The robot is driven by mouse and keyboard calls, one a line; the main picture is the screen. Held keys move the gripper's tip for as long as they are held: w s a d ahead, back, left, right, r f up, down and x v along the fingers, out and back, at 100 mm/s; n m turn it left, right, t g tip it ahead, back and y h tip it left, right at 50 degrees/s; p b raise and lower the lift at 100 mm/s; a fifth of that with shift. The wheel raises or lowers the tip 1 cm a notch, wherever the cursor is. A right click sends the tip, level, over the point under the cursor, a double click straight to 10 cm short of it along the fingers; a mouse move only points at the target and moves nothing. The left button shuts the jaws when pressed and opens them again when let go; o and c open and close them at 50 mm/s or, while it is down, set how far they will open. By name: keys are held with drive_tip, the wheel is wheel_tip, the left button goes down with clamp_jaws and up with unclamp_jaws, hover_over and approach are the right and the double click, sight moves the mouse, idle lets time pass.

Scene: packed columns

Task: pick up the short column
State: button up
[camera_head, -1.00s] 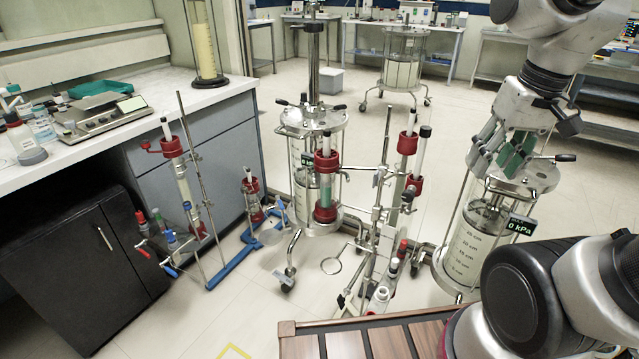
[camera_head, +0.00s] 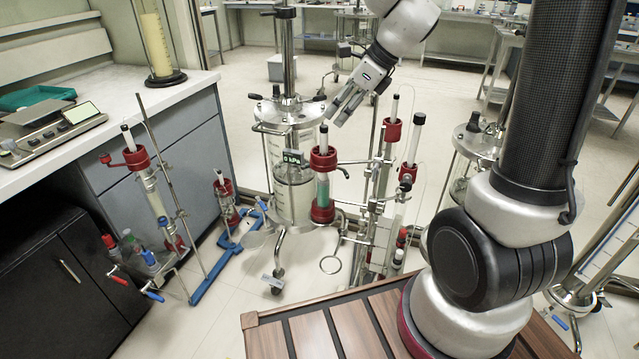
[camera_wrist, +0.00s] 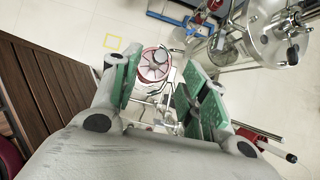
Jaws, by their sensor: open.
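A short glass column (camera_head: 323,190) with red end caps, a pale top stem and green filling stands upright at the stand in the middle of the head view. In the wrist view, a red-capped column top (camera_wrist: 155,65), seemingly the same one, shows from above beyond and between my fingers. My gripper (camera_head: 347,107) is open and empty, above and slightly right of that column in the head view, apart from it. Its green finger pads (camera_wrist: 160,88) are spread in the wrist view. The column's lower part is hidden in the wrist view.
Taller red-collared columns (camera_head: 392,135) stand close on the right. A large steel-lidded vessel (camera_head: 290,115) is just behind. Another column (camera_head: 150,185) and a small one (camera_head: 227,195) stand left by a blue-footed stand (camera_head: 215,268).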

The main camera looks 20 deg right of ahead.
sight(327, 126)
drive_tip(key=x, duration=0.7)
drive_tip(key=shift+w+a+f, duration=0.1)
drive_tip(key=shift+a+f, duration=0.05)
drive_tip(key=shift+f, duration=0.15)
clamp_jaws()
